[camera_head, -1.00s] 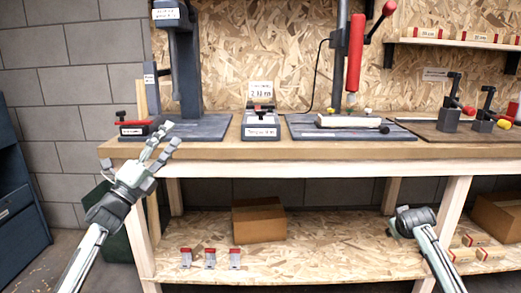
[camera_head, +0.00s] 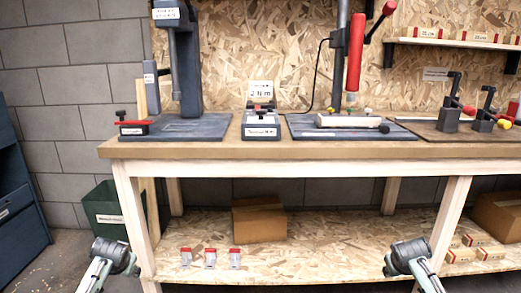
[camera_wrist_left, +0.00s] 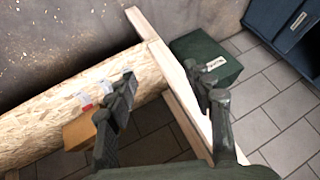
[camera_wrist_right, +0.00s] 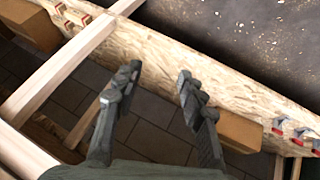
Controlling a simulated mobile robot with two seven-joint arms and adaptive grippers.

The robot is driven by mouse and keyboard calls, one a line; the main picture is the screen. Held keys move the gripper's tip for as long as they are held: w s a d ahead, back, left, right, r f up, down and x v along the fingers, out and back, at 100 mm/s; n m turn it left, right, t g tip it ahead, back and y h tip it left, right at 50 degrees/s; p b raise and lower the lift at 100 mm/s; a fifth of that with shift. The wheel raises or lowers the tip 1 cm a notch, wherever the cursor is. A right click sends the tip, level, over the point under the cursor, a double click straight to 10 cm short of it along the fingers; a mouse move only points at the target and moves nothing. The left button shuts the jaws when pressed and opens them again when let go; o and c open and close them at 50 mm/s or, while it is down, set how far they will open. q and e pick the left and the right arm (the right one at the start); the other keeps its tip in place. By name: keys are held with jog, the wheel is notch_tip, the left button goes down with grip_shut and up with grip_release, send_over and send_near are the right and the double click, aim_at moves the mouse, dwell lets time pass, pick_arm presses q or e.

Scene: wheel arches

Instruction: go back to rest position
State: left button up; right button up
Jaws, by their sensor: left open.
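In the head view both my forearms stand low in front of the workbench (camera_head: 300,151), clear of its top. Their gripper fingers are hidden there. In the left wrist view my left gripper (camera_wrist_left: 165,92) is open and empty, its two dark fingers apart, with the bench's lower shelf and leg behind. In the right wrist view my right gripper (camera_wrist_right: 157,82) is open and empty, with the shelf and floor behind its fingers.
On the bench stand a grey press (camera_head: 187,70), a small labelled fixture (camera_head: 261,125) and a red-handled press (camera_head: 355,55). The lower shelf holds a cardboard box (camera_head: 258,220) and several small red-topped parts (camera_head: 210,258). A green bin (camera_head: 103,215) stands left of the bench, near a blue cabinet (camera_head: 20,190).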

pick_arm(q)
jog(key=s+d+f+g+h, duration=0.1)
jog(key=s+d+f, duration=0.2)
jog(key=s+f, duration=0.4)
jog(key=s+d+f+g, duration=0.1)
jog(key=s+d+f, duration=0.35)
jog(key=s, duration=0.45)
pick_arm(e)
jog(key=s+a+f+g+y, duration=0.1)
jog(key=s+a+f, duration=0.2)
jog(key=s+f, duration=0.4)
jog(key=s+a+f+g, duration=0.1)
jog(key=s+a+f, duration=0.35)
jog(key=s, duration=0.45)
pick_arm(q)
jog(key=s+d+f, duration=0.2)
jog(key=s, duration=0.7)
jog(key=s+d+f+m+g+h, duration=0.1)
jog(key=s+d+f, duration=0.1)
jog(key=s, duration=0.8)
jog(key=shift+s+d+g+h, duration=0.25)
jog(key=shift+g+h, duration=0.05)
pick_arm(e)
jog(key=s+a+f, duration=0.2)
jog(key=s, duration=0.7)
jog(key=s+a+f+n+g+y, duration=0.1)
jog(key=s+a+f, duration=0.1)
jog(key=s, duration=0.8)
jog(key=shift+s+a+g+y, duration=0.25)
jog(key=shift+a+g+y, duration=0.05)
